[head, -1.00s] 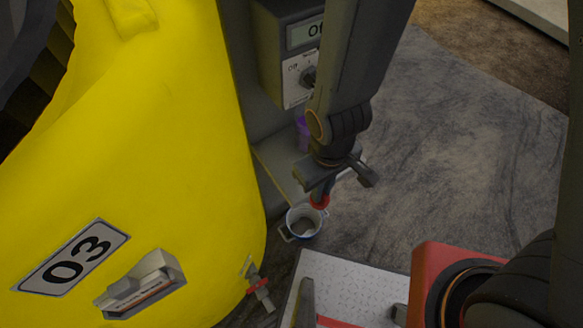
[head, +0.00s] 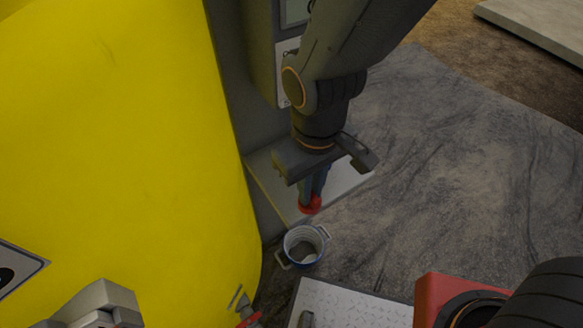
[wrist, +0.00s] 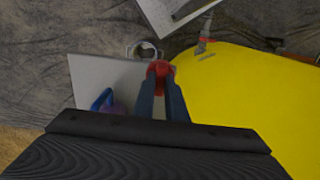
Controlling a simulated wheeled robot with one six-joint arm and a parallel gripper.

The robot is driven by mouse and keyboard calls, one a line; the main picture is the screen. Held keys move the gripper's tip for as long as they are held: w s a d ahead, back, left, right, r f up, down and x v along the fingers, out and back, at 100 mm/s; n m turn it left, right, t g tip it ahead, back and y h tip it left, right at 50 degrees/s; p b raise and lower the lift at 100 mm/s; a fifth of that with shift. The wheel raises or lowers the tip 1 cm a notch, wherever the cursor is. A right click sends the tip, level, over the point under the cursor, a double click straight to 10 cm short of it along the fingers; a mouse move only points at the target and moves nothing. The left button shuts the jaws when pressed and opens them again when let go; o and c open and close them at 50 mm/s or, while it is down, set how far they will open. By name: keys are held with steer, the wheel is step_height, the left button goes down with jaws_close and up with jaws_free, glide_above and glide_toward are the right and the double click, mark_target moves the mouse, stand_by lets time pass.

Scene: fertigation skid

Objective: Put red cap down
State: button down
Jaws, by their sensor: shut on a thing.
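My gripper (head: 312,190) is shut on the red cap (head: 310,205) and holds it at its fingertips, pointing down. The cap is just behind a small blue and white pot (head: 304,247) with two handles, over or at the front edge of a light grey shelf (head: 264,178). I cannot tell whether the cap touches the shelf. In the wrist view the red cap (wrist: 160,68) sits between the fingertips, with the shelf (wrist: 90,85) to its left and the pot (wrist: 144,52) just beyond it.
A large yellow tank (head: 130,120) stands close on the left, with a red-handled valve (head: 246,312) low on it. A grey control box (head: 290,50) is behind my arm. A purple and blue thing (wrist: 108,103) is on the shelf.

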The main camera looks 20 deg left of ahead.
steer(key=w+a+p, duration=0.1)
steer(key=w+a, duration=0.4)
steer(key=a, duration=0.1)
steer(key=f, duration=0.6)
steer(key=shift+w+a+f, duration=0.1)
steer(key=shift+w+f, duration=0.1)
steer(key=shift+f, duration=0.05)
steer(key=shift+w+a+f+p, duration=0.15)
steer(key=shift+a+f+p, duration=0.1)
steer(key=shift+p, duration=0.1)
steer(key=shift+f, duration=0.15)
steer(key=c, duration=1.8)
jaws_free()
step_height(320, 180, up, 8)
